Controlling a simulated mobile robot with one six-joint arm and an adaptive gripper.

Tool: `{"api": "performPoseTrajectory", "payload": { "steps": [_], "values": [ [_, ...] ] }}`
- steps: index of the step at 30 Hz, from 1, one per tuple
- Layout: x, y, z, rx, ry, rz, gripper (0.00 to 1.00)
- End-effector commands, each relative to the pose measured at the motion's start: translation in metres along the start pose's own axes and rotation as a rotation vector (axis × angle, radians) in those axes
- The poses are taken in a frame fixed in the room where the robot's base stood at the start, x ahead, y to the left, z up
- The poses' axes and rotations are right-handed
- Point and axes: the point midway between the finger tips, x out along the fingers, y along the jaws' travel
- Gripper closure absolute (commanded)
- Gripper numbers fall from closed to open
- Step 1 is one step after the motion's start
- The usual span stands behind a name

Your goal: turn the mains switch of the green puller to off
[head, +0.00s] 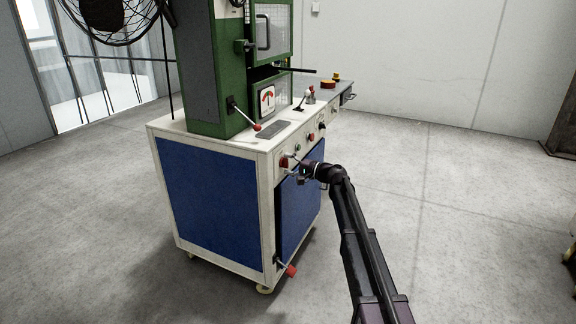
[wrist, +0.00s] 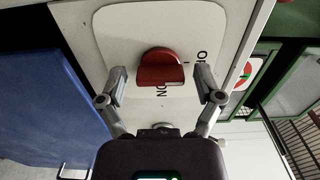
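The green puller (head: 212,62) stands on a white-framed cabinet with blue panels. Its red mains switch (wrist: 163,68) sits on a white plate (wrist: 118,28) in the wrist view, with dark lettering beside it, partly covered by the knob. The red switch also shows small on the cabinet's front edge in the head view (head: 284,161). My gripper (wrist: 162,82) is open, one finger on each side of the red knob, with gaps visible between fingers and knob. In the head view my gripper (head: 296,168) is at the switch panel; its fingers are too small there to judge.
A red-tipped lever (head: 257,127) and a dial gauge (head: 267,100) are on the machine above. A red-ended pedal (head: 290,271) sticks out low at the cabinet's corner. A fan (head: 110,15) stands behind left. The floor to the right is clear.

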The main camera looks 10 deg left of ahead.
Motion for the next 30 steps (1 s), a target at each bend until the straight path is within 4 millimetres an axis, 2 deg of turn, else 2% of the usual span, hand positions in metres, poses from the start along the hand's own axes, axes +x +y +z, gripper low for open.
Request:
{"api": "performPoseTrajectory", "payload": {
  "steps": [17,23,30],
  "values": [
    [-0.007,0.0,0.001,0.001,-0.001,0.0,0.06],
    [-0.027,0.0,0.001,0.001,0.001,0.0,0.06],
    [-0.065,0.0,0.001,0.001,0.001,0.0,0.06]
  ]
}}
